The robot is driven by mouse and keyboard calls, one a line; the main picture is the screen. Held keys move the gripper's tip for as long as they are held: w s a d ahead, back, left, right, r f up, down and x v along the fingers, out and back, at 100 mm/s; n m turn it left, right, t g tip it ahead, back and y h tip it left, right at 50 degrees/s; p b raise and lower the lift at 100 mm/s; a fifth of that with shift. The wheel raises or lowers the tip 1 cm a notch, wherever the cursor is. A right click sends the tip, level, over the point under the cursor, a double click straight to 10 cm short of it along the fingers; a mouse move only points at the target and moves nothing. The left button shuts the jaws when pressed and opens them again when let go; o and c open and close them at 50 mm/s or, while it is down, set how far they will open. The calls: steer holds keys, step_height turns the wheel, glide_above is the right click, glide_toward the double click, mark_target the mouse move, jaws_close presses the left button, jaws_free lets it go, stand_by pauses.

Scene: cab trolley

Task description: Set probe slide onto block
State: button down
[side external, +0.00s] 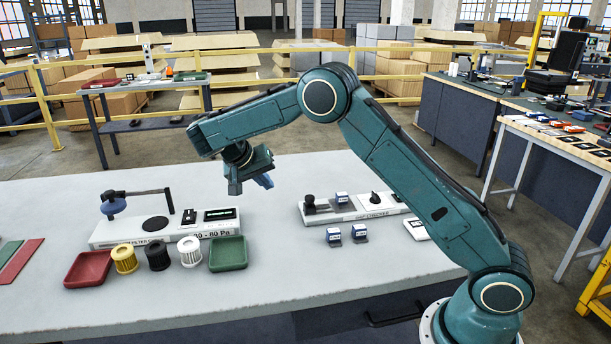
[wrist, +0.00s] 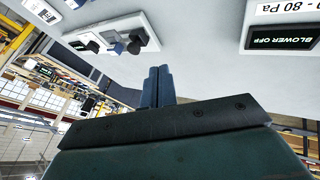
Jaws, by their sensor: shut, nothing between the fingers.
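My gripper (side external: 264,181) hangs in the air above the middle of the table, between the two white units, with its blue fingers shut and nothing held. In the wrist view the fingers (wrist: 158,86) lie together. A white checker unit (side external: 384,212) stands right of it. It carries a dark slide with a black knob (side external: 310,203) at its left end, which looks like the probe slide. A small white-and-blue block (side external: 342,198) sits on the unit to the right of that knob, apart from it. The unit also shows in the wrist view (wrist: 112,24), upper left.
Two similar blocks (side external: 333,236) (side external: 360,233) stand in front of the checker. At left are a tester unit (side external: 120,237) with a raised arm, a red tray (side external: 88,269), several filter cups (side external: 157,256) and a green tray (side external: 228,254). The table between the units is clear.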

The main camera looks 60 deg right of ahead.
mark_target(314, 206)
steer(key=x, duration=0.9)
steer(key=shift+s+d+f, duration=0.2)
steer(key=shift+s+d, duration=0.3)
steer(key=shift+d, duration=0.15)
steer(key=shift+s+d, duration=0.95)
steer(key=shift+s+d, duration=1.8)
